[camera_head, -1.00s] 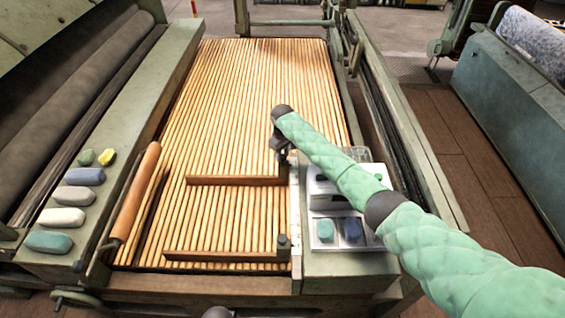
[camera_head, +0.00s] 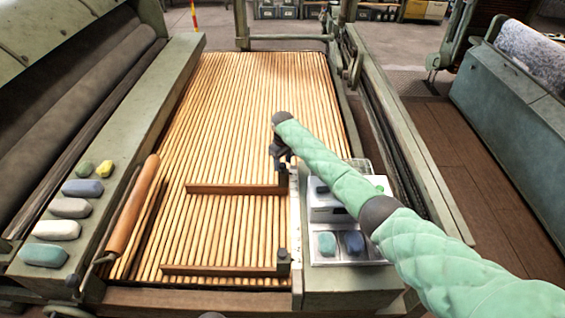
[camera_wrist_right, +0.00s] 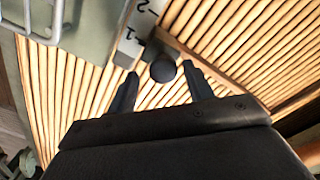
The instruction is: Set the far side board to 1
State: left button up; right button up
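The far side board (camera_head: 235,189) is a brown wooden bar lying across the slatted apron, its right end at the pale scale strip (camera_head: 296,215). My right gripper (camera_head: 283,163) is above that end, pointing down. In the right wrist view the open fingers (camera_wrist_right: 160,76) stand on either side of a dark round knob (camera_wrist_right: 163,70), with gaps visible. The scale there (camera_wrist_right: 133,35) shows 2 and 1, the 1 nearer the knob. The board's exact setting is hard to tell. My left gripper is not in view.
The near side board (camera_head: 220,270) lies parallel, closer to me, with its own knob (camera_head: 284,255). A wooden roller (camera_head: 132,205) is at the left, beside several coloured blocks (camera_head: 70,207) on a ledge. A tray (camera_head: 340,243) with two blocks sits right, below my arm.

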jog(key=shift+r, duration=0.1)
jog(key=shift+r, duration=0.3)
pick_arm(q)
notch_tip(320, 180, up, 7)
jog(key=b, duration=0.1)
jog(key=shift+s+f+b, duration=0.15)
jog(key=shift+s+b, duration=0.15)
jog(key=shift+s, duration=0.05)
pick_arm(e)
jog(key=shift+r, duration=3.5)
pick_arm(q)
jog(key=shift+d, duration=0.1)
